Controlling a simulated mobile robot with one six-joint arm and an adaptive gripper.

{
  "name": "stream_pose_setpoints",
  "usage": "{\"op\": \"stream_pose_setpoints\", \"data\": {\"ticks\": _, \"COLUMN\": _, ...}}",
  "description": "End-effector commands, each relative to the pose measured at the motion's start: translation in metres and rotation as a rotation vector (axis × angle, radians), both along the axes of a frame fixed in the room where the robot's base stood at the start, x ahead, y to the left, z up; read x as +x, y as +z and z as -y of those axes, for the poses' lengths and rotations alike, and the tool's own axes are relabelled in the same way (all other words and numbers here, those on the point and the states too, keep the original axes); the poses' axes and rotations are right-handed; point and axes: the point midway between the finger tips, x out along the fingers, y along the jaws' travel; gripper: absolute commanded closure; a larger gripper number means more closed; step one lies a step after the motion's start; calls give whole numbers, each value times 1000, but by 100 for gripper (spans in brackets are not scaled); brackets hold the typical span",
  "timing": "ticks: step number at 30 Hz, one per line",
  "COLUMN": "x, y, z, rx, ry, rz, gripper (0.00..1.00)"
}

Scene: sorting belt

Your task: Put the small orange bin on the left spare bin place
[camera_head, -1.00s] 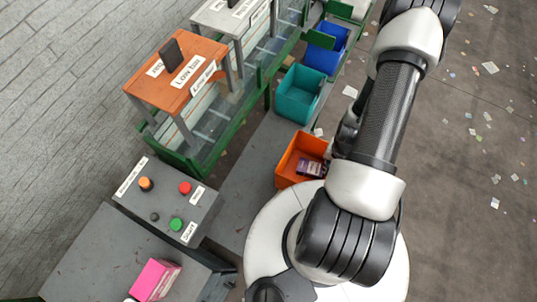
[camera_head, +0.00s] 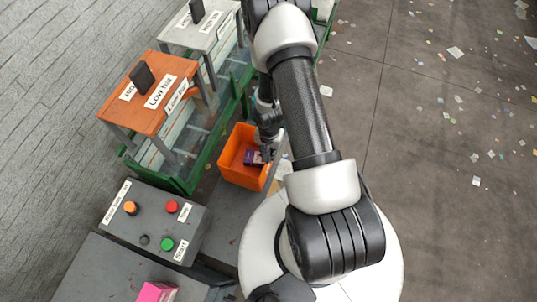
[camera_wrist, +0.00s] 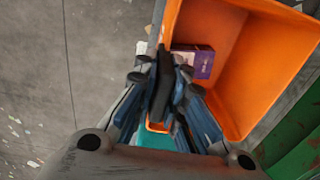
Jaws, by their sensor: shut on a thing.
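The small orange bin (camera_head: 231,171) is upright beside the green belt frame, with a purple box (camera_head: 254,158) inside. My gripper (camera_head: 266,150) is at the bin's right wall. In the wrist view my gripper (camera_wrist: 165,75) is shut on the near wall of the orange bin (camera_wrist: 264,60), and the purple box (camera_wrist: 203,63) shows inside. The bin seems raised, but its base is hidden. I cannot make out the left spare bin place in these views.
A control panel (camera_head: 188,235) with buttons stands at the lower left. An orange-topped stand (camera_head: 130,92) is over the belt left of the bin. Something teal (camera_wrist: 150,141) shows below my fingers in the wrist view. Open littered floor (camera_head: 430,200) lies to the right.

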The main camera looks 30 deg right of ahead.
Motion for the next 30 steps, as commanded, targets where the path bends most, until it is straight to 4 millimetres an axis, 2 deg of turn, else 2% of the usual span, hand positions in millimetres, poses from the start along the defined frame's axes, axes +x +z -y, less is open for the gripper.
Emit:
{"op": "stream_pose_setpoints", "data": {"ticks": 9, "x": 1, "y": -36, "z": -1, "rx": 0, "ry": 0, "rz": 1, "gripper": 100}}
{"op": "stream_pose_setpoints", "data": {"ticks": 20, "x": 1, "y": -37, "z": -1, "rx": 0, "ry": 1, "rz": 1, "gripper": 100}}
{"op": "stream_pose_setpoints", "data": {"ticks": 21, "x": 1, "y": -38, "z": -1, "rx": 0, "ry": 1, "rz": 0, "gripper": 88}}
{"op": "stream_pose_setpoints", "data": {"ticks": 30, "x": 1, "y": -37, "z": -1, "rx": 0, "ry": 1, "rz": 1, "gripper": 69}}
